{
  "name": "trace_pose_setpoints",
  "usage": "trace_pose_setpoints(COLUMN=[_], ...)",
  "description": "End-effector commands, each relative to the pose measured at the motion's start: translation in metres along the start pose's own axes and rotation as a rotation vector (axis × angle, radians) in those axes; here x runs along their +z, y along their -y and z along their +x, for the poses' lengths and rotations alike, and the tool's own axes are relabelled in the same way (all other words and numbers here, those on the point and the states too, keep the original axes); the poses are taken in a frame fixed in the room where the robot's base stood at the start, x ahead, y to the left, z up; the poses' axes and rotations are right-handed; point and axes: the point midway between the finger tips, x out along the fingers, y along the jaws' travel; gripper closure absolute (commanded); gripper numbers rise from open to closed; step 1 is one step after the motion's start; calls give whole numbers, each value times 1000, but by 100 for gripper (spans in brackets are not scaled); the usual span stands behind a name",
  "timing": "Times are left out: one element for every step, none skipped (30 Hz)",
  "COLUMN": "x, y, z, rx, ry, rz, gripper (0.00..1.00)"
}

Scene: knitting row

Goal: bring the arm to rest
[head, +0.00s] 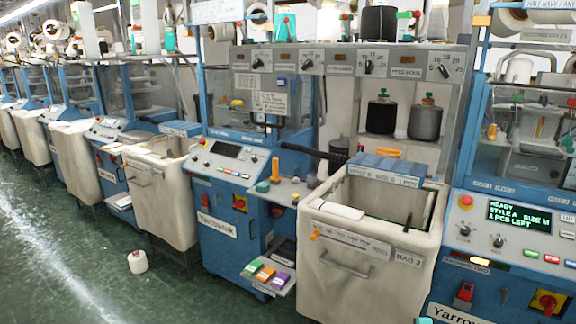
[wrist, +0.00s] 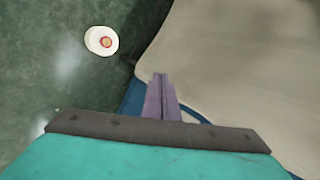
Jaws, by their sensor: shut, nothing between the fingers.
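My gripper (wrist: 160,80) shows in the wrist view, its two fingers together with nothing between them. It points down past the edge of a cream fabric bin (wrist: 235,60) with green floor (wrist: 50,80) to the left. Whether the fingers touch the bin cannot be told.
A white yarn cone lies on the floor in the head view (head: 138,262) and the wrist view (wrist: 101,40). Blue knitting machines (head: 222,232) and cream bins (head: 365,283) line the row. The green aisle (head: 60,260) at left is mostly clear.

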Motion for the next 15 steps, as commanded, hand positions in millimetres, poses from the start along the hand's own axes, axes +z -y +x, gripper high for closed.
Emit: trace_pose_setpoints(x=[23,34,48,60,70,85,95,105,118,128,137,149,158,166,177], y=[-17,-27,-40,-50,-60,-75,-86,-97,-112,-124,-135,-152,-163,-176,-192], z=[6,9,13,15,17,20,21,22,22,22,22,21,20,19,16], rx=[42,67,99,124,147,181,204,229,262,287,311,346,370,396,429], ry=[26,42,61,77,93,115,132,149,172,191,209,235,255,276,303], rz=[-59,-96,-144,-182,-218,-269,-307,-346,-397,-438,-476,-531,-572,-614,-668], gripper=[100,100,100,100,100,100,100,100,100,100,100,100,100,100,100])
